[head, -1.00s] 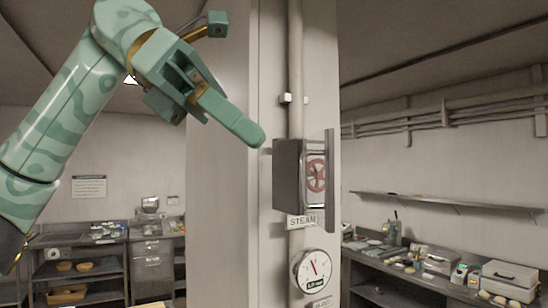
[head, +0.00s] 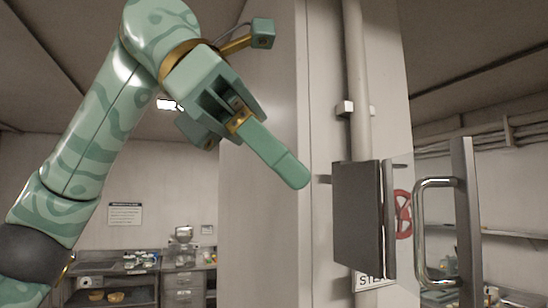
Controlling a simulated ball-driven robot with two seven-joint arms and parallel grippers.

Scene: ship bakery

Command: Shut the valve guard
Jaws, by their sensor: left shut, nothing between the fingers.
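The valve guard (head: 465,230) shows as a grey upright bar with a shiny metal D-shaped handle (head: 420,235) on its left side. It stands open, apart from the grey valve box (head: 356,220) on the column. The red valve wheel (head: 403,213) shows partly, between the box's front edge and the handle. My left gripper (head: 292,175) is shut and empty, left of the box and slightly above its middle, with a gap in the picture. The guard's lower end is cut off by the picture's bottom edge. My right gripper is out of view.
A vertical pipe (head: 359,90) runs down the pale column (head: 262,225) above the box. Shelves and drawers (head: 184,285) stand at the back left. A wall shelf (head: 510,235) lies behind on the right.

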